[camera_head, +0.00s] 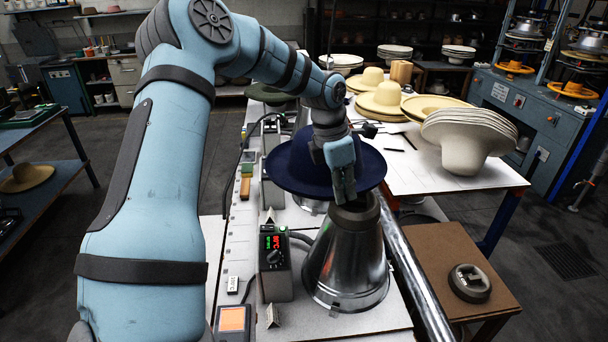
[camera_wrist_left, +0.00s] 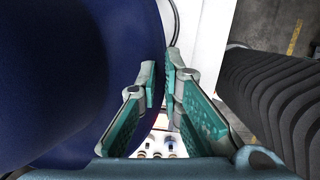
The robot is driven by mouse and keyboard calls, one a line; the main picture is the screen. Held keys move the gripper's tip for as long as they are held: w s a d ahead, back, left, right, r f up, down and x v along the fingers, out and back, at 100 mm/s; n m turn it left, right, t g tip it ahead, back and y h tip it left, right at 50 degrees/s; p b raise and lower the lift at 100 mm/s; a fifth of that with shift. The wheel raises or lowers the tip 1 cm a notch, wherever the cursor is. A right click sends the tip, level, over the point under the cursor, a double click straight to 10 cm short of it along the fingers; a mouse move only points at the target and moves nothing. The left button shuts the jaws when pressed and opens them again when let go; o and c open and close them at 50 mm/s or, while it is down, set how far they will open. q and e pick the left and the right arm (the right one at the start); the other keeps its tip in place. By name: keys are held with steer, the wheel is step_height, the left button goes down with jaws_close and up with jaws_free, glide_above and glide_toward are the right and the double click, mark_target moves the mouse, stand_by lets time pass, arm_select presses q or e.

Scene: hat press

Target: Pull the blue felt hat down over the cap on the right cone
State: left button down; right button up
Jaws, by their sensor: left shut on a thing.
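The blue felt hat (camera_head: 292,163) is behind and above the front metal cone (camera_head: 340,262), its brim overlapping the view toward the cone's top. The cone stands upright on a wide base and has a dark cap-like piece (camera_head: 362,211) on top. My left gripper (camera_head: 345,192) is at the near right edge of the brim, just above that dark top. In the left wrist view the gripper (camera_wrist_left: 165,78) has its fingertips closed on the brim edge of the blue hat (camera_wrist_left: 85,70). The hat's underside is hidden. My right gripper is not in view.
A control box with a lit display (camera_head: 275,262) stands left of the cone. A shiny rail (camera_head: 415,275) runs along its right. A white table (camera_head: 480,185) with pale hats (camera_head: 465,135) is at the back right. A brown side table (camera_head: 440,250) holds a dark ring (camera_head: 469,283).

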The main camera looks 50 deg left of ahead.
arm_select(q)
steer(key=s+d+f+m+b, duration=0.1)
steer(key=f+m+b, duration=0.2)
steer(key=f+b, duration=0.3)
steer(key=s+d+f+m+g+h+b, duration=0.1)
steer(key=s+d+f+m+b, duration=0.1)
steer(key=f+m+b, duration=0.2)
step_height(320, 180, down, 5)
steer(key=shift+s+r+b, duration=0.1)
steer(key=shift+s+b, duration=0.2)
steer(key=shift+b, duration=0.7)
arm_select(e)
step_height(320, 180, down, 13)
arm_select(q)
steer(key=shift+s+a+r, duration=0.1)
steer(key=shift+a+r, duration=0.05)
steer(key=shift+r, duration=0.2)
steer(key=shift+f, duration=0.2)
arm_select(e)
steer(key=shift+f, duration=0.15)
arm_select(q)
steer(key=shift+f+b, duration=0.3)
steer(key=shift+b, duration=0.1)
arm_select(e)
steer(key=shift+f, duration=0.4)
arm_select(q)
steer(key=c, duration=1.7)
jaws_free()
